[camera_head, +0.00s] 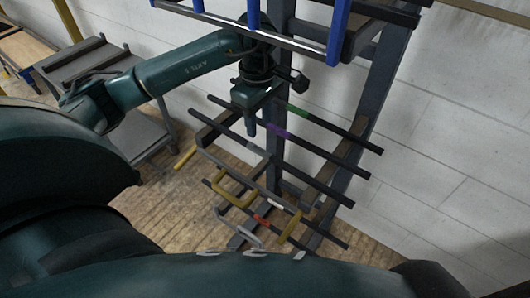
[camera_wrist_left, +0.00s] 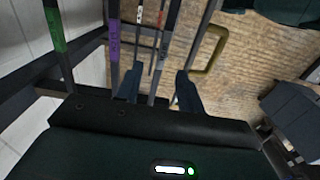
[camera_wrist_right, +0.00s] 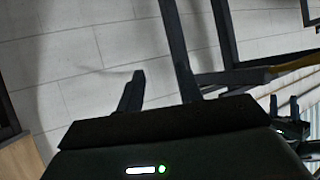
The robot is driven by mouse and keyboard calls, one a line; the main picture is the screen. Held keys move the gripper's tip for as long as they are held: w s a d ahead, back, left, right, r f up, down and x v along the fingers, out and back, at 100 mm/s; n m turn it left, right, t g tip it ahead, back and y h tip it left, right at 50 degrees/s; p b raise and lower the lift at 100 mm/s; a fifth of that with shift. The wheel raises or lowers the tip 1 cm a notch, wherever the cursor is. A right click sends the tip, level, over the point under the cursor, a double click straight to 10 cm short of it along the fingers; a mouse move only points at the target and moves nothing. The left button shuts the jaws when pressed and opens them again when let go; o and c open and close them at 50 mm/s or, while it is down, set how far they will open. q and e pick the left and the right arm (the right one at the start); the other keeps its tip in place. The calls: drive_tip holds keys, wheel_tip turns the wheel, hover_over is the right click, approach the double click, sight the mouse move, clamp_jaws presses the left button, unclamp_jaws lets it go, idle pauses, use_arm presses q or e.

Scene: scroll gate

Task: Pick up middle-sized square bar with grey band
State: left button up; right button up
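Several dark square bars with coloured bands lie across the rack. The green-banded bar (camera_head: 340,132) and purple-banded bar (camera_head: 325,156) are the upper ones. A dark bar (camera_head: 335,198) below them seems to have a paler, greyish stretch, but I cannot tell its band surely. A red-banded bar (camera_head: 262,219) is lower. My left gripper (camera_head: 250,126) points down over the bars' left part. In the left wrist view its fingers (camera_wrist_left: 160,74) are apart, with bars showing between and beyond them; no grip shows. My right gripper (camera_wrist_right: 162,70) is open, with nothing between its fingertips.
The upright rack post (camera_head: 274,165) stands behind the bars. Blue-ended bars (camera_head: 338,35) hang above, near my left wrist. Yellow hooks (camera_head: 236,190) stick out low on the rack. A grey stepped stand (camera_head: 90,65) is at left, and a pale block wall (camera_head: 455,130) at right.

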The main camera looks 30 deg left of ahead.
sight(259, 149)
use_arm(q)
drive_tip(key=f, duration=0.2)
drive_tip(key=f+p, duration=0.1)
drive_tip(key=f, duration=0.4)
drive_tip(key=shift+s+f, duration=0.2)
drive_tip(key=shift+s, duration=0.1)
drive_tip(key=shift+d, duration=0.1)
drive_tip(key=shift+c, duration=0.4)
clamp_jaws()
drive_tip(key=shift+w+r, duration=0.1)
drive_tip(key=shift+r, duration=0.05)
idle(0.5)
